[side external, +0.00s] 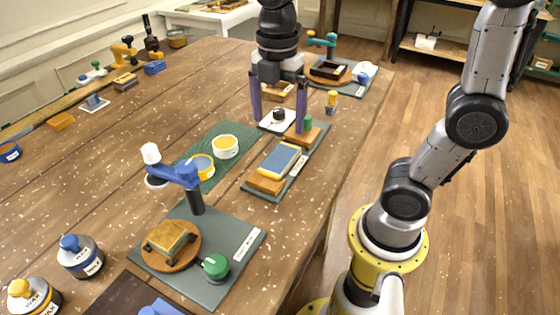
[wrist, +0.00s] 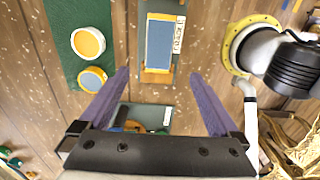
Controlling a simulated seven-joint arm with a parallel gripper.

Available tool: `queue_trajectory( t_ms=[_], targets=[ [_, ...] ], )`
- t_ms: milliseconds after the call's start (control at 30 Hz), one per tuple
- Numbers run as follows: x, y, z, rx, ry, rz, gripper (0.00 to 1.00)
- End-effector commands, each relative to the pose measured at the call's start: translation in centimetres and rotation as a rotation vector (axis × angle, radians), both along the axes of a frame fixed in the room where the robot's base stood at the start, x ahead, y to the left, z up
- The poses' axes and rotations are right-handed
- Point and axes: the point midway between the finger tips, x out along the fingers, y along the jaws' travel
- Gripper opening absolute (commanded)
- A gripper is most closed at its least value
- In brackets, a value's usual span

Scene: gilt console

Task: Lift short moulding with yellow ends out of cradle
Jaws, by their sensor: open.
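A short gilt-topped piece (side external: 170,237) sits between dark supports on a round wooden turntable (side external: 183,259) at the near station; it looks like the moulding in its cradle. I cannot make out yellow ends on it. In the wrist view, the near station's grey mat (wrist: 165,108) shows low between my fingers, and the piece is not clear there. My gripper (side external: 279,128) points down over the far end of the tool tray, well away from the near station. Its two purple fingers are spread wide with nothing held; they also show in the wrist view (wrist: 159,74).
A blue clamp post (side external: 190,181) rises behind the turntable, with a green-topped knob (side external: 215,266) beside it. A tray holds a blue-topped block (side external: 279,159). Pots stand on a green mat (side external: 222,174). A far station (side external: 342,85) carries another turntable.

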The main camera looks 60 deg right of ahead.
Motion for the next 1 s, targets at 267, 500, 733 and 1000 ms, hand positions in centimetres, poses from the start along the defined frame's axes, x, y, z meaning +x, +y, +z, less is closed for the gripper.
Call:
queue_trajectory(
  t_ms=[267, 500, 733, 1000],
  targets=[
    [-0.1, -0.1, -4.9, 0.0, 0.003, -0.002, 0.97],
    [0.0, -0.1, -6.5, 0.0, 0.001, -0.002, 0.97],
    [0.1, -0.5, -9.7, 0.0, 0.003, -0.002, 0.97],
    [0.2, -0.5, -11.2, 0.0, -0.002, -0.002, 0.97]
  ],
)
